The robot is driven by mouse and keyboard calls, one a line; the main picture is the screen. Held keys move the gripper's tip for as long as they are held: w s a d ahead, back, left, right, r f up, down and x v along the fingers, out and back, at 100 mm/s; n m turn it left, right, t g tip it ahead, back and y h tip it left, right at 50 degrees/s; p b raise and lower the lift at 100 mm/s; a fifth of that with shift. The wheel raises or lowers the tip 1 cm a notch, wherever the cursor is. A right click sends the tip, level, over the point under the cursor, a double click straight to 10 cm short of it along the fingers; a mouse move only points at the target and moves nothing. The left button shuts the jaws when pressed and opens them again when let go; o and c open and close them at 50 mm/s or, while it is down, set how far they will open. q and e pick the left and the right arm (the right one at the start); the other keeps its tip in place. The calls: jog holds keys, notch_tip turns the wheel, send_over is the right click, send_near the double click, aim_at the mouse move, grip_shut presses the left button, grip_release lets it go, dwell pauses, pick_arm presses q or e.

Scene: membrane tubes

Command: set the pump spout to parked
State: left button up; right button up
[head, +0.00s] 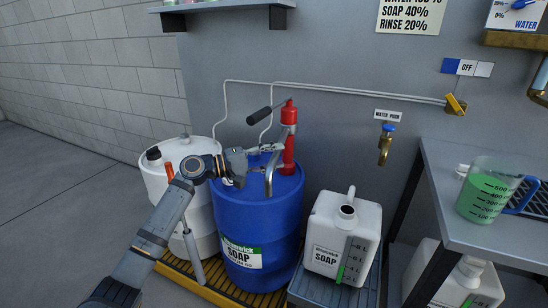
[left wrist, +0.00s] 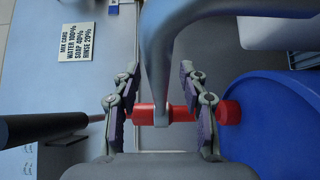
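The red pump (head: 289,145) stands upright on the blue soap drum (head: 255,212). Its grey curved spout (head: 269,180) hangs over the drum top on the near side. My left gripper (head: 262,160) is at the spout. In the left wrist view the spout (left wrist: 160,60) passes between the two open fingers (left wrist: 160,98), with a gap on each side. The red pump body (left wrist: 150,114) lies behind it, partly hidden by the fingers. The pump's black lever handle (head: 265,113) points left; it also shows in the left wrist view (left wrist: 45,127). My right gripper is not in view.
A white drum (head: 150,190) stands left of the blue one, both on a yellow-edged pallet (head: 215,283). A white soap jug (head: 335,235) stands to the right. A bench (head: 460,195) holds a green-filled measuring jug (head: 487,190). A brass tap (head: 385,150) is on the wall.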

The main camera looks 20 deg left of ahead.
pick_arm(q)
jog(key=shift+d, duration=0.1)
jog(key=v, duration=0.7)
jog(key=shift+s, duration=0.15)
dwell(0.3)
